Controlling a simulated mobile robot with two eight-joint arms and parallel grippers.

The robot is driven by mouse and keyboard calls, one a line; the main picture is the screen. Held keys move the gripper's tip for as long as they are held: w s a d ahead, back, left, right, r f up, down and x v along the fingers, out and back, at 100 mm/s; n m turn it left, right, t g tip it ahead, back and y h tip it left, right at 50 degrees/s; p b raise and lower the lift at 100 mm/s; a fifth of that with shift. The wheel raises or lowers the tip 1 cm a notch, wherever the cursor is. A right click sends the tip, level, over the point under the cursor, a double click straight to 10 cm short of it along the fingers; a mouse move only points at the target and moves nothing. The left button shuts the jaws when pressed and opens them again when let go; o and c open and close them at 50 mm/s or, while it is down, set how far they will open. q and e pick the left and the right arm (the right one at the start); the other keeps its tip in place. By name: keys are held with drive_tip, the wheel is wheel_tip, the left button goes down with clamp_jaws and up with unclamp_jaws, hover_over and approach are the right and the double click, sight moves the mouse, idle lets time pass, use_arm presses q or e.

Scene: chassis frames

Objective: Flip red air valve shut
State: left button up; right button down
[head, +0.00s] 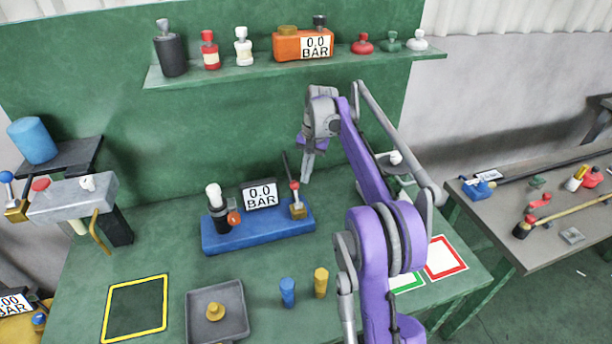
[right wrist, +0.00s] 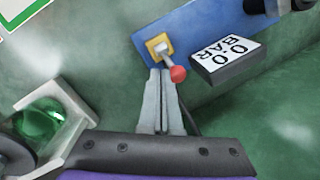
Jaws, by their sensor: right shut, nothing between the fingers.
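The red air valve is a brass body (head: 298,210) at the right end of a blue base, with a short lever ending in a red knob (head: 294,185). In the head view the lever stands roughly upright. In the right wrist view the brass body (right wrist: 158,46) lies beyond the fingertips and the red knob (right wrist: 177,74) is just right of them. My right gripper (head: 306,178) is shut and empty, close beside the knob; its fingertips (right wrist: 161,73) lie together. I cannot tell whether they touch the lever. My left gripper is not in view.
The blue base (head: 260,235) also carries a 0.0 BAR display (head: 260,194) and a black cylinder with a white top (head: 216,207). A thin black rod rises behind the valve. A grey tray (head: 232,300) and blue and yellow pegs stand in front. A shelf (head: 270,70) runs above.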

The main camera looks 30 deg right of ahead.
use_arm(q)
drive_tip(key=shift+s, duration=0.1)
use_arm(e)
drive_tip(key=shift+s+r, duration=0.15)
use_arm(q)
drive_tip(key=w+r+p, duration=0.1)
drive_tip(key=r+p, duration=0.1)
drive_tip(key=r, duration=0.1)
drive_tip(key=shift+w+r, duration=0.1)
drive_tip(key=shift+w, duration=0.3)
use_arm(e)
wheel_tip(320, 180, up, 10)
drive_tip(key=d, duration=0.2)
drive_tip(key=shift+r, duration=0.25)
